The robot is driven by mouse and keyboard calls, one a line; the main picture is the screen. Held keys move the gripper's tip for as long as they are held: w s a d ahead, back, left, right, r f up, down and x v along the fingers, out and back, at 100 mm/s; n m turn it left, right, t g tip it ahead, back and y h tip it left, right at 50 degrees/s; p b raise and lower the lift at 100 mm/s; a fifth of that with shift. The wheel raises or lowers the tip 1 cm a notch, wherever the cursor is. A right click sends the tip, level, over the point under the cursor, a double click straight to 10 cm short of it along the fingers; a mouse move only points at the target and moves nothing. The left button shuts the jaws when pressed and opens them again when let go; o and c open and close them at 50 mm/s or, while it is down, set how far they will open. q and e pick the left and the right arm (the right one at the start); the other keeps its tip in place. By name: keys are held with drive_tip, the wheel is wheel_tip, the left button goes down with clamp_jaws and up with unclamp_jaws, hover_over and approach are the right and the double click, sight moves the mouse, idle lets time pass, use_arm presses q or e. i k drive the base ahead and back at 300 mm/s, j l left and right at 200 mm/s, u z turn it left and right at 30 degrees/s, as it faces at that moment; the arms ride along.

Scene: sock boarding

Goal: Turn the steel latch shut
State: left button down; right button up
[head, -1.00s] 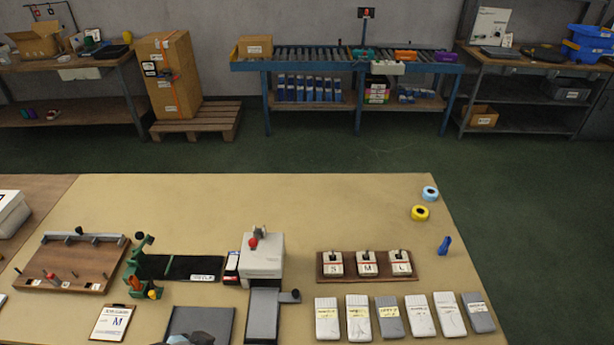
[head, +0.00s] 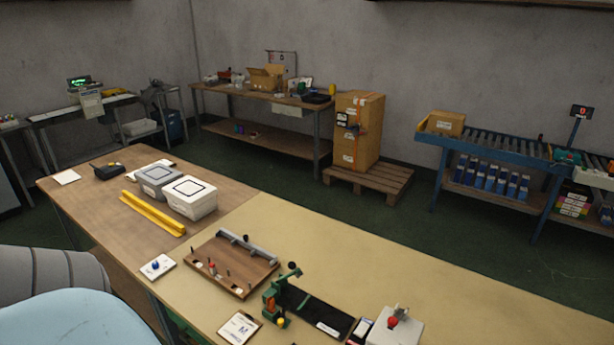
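No part that I can clearly tell as the steel latch shows at this size. A wooden board (head: 222,257) on the bench carries a grey bar (head: 248,246) along its back edge, several short pegs and a red knob. Right of it is a green clamp-like stand (head: 271,300) at the end of a black strip (head: 313,309). At the bottom edge a light grey box (head: 408,332) has a red knob (head: 392,322) and a small grey metal piece (head: 403,312) on top, whose position I cannot make out. Neither gripper is in view.
On the bench's left part are a yellow rail (head: 152,214), a white-lidded box (head: 190,198), a grey-lidded box (head: 157,180) and a card with a blue item (head: 157,267). A clipboard (head: 239,328) lies in front of the board. The tan top behind the strip is clear.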

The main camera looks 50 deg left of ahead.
sight(280, 321)
drive_tip(key=u, duration=1.65)
